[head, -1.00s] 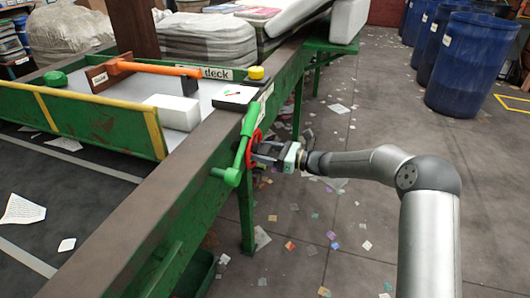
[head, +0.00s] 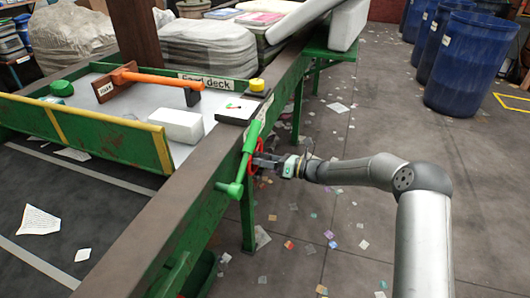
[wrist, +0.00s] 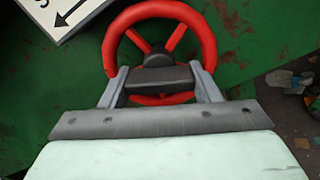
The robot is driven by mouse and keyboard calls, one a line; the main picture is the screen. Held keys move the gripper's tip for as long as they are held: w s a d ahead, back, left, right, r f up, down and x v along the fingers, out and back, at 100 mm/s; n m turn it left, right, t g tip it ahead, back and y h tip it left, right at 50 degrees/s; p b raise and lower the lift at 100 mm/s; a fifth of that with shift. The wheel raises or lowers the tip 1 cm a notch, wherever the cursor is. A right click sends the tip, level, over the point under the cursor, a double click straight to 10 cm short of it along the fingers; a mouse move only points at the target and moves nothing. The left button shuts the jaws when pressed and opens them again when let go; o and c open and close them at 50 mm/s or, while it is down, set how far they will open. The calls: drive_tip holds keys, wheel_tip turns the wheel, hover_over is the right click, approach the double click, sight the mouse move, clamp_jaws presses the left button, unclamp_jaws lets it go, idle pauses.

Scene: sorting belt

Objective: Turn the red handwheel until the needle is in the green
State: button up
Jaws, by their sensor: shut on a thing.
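The red handwheel (head: 252,168) is on the outer side of the green belt frame, partly hidden by a green lever. In the wrist view the red handwheel (wrist: 177,38) shows its rim, spokes and dark hub. My gripper (head: 266,161) reaches it from the right; its two grey fingers (wrist: 160,86) straddle the lower part of the wheel and are shut on it. The gauge (head: 240,108) is a pale plate on a dark block on the frame's top, with small green and red marks. Its needle is too small to read.
The green lever (head: 241,160) stands close beside the wheel. A yellow button (head: 257,85) is behind the gauge. A white box (head: 181,125) and an orange-handled lever (head: 160,79) are on the deck. The floor on the right is open, with scraps and blue barrels (head: 478,65).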

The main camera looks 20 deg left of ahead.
drive_tip(key=shift+r+m+p, duration=0.1)
drive_tip(key=shift+m+p, duration=1.3)
drive_tip(key=shift+m, duration=0.3)
drive_tip(key=o, duration=0.7)
drive_tip(key=d, duration=1.7)
drive_tip(key=shift+d, duration=0.25)
